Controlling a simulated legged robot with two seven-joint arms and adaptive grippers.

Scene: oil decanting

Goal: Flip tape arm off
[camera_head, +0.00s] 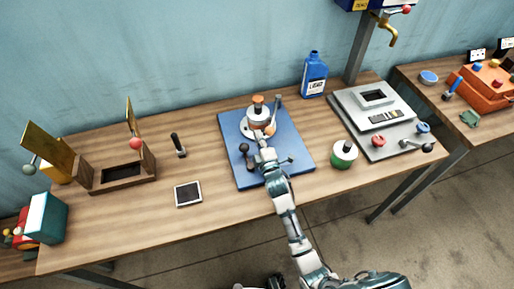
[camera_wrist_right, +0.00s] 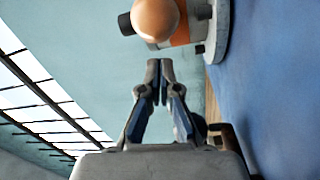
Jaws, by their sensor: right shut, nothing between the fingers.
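A device with a white round body (camera_head: 258,117) and an orange cap (camera_head: 258,100) stands on the blue mat (camera_head: 236,172). A grey lever (camera_head: 277,104) rises at its right. An orange ball (camera_head: 270,131) sits on its near side; in the right wrist view the ball (camera_wrist_right: 155,18) is large, with an orange and grey part behind it. I cannot tell which part is the tape arm. My right gripper (camera_head: 264,148) is over the mat, just on the near side of the ball. In the wrist view its fingertips (camera_wrist_right: 160,66) are together, empty, and appear apart from the ball.
A dark-knobbed lever (camera_head: 244,148) is close left of my right gripper. A green and white jar (camera_head: 344,155), a grey scale-like unit (camera_head: 350,105) and a blue bottle (camera_head: 314,75) stand at the right. A small tablet (camera_head: 188,193) and open wooden box (camera_head: 88,178) are left.

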